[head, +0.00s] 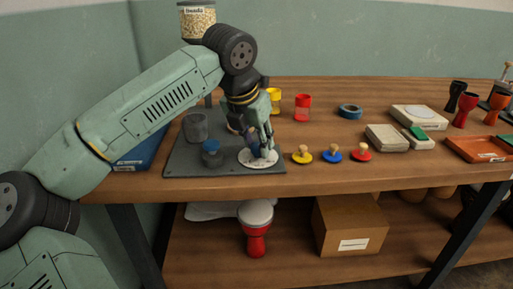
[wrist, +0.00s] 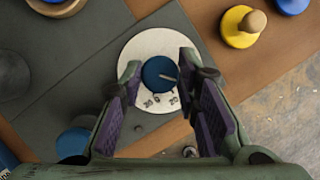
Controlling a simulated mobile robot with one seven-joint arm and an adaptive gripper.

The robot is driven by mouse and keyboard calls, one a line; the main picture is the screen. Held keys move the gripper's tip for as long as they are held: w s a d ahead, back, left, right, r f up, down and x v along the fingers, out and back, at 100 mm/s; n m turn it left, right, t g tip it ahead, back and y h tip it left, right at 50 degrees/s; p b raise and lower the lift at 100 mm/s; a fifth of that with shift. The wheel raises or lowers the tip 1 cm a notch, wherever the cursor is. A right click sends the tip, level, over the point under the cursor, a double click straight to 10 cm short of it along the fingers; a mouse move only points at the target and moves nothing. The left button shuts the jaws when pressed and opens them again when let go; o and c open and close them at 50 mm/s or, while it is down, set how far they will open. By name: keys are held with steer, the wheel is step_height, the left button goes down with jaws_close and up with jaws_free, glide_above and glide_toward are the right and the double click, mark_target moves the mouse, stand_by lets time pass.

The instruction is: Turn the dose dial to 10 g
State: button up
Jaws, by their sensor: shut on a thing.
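The dose dial (wrist: 157,73) is a round blue knob with a pale pointer line, on a white scale disc (wrist: 135,50). In the wrist view the pointer points right and slightly down. Dark figures sit on the disc below the knob, too small to read surely. The disc also shows in the head view (head: 246,160), near the front right corner of a dark grey base plate. My gripper (head: 264,150) reaches down over the disc. In the wrist view my gripper (wrist: 160,68) has its fingers on either side of the dial, shut on it.
The grey base plate (head: 190,163) carries a grey cup (head: 195,126) and a blue-topped piece (head: 211,153) left of the disc. Yellow (head: 302,154), blue (head: 332,153) and red (head: 361,153) knobbed pieces stand to the right. The table's front edge is close by.

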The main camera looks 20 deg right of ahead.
steer(key=shift+n+y+b, duration=0.4)
steer(key=shift+n+b, duration=0.15)
steer(key=shift+n, duration=0.55)
steer(key=o, duration=1.1)
steer(key=shift+o, duration=0.2)
steer(key=shift+t, duration=0.3)
steer(key=v, duration=1.2)
